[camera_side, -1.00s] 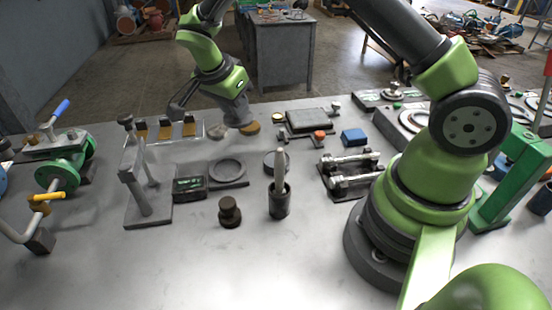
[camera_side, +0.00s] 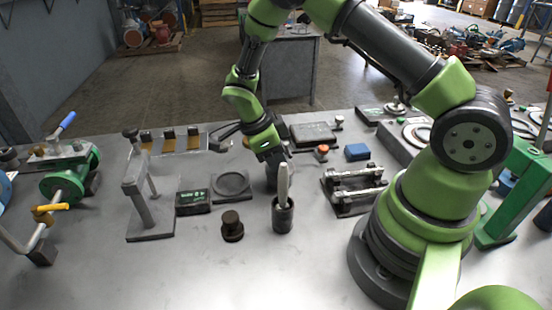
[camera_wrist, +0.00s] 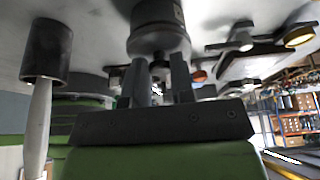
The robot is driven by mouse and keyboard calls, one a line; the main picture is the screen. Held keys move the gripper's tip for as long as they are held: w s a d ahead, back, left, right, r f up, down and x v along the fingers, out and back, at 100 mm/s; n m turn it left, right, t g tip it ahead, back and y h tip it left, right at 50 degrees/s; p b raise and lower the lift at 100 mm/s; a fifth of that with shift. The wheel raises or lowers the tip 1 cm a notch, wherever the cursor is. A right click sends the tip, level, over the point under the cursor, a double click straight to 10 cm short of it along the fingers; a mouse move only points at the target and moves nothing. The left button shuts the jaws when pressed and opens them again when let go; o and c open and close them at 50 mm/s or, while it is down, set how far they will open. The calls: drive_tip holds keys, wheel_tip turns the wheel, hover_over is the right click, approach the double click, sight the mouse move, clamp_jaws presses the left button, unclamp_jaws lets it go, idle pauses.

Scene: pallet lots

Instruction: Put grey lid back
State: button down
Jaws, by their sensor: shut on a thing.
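My gripper (camera_side: 272,158) points down over a dark grey round canister (camera_side: 272,178), behind the cup with the pale-handled tool. In the side view the fingers and arm hide most of the lid.
The dark cup (camera_side: 283,215) with an upright pale tool stands close in front of the gripper. A dark knobbed weight (camera_side: 232,228), a ring plate (camera_side: 231,186) and a small black box (camera_side: 193,202) lie left. A rack with metal bars (camera_side: 354,188) stands right. The front table is clear.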

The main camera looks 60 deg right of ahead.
drive_tip(key=shift+f, duration=0.35)
drive_tip(key=shift+f, duration=0.1)
drive_tip(key=c, duration=1)
unclamp_jaws()
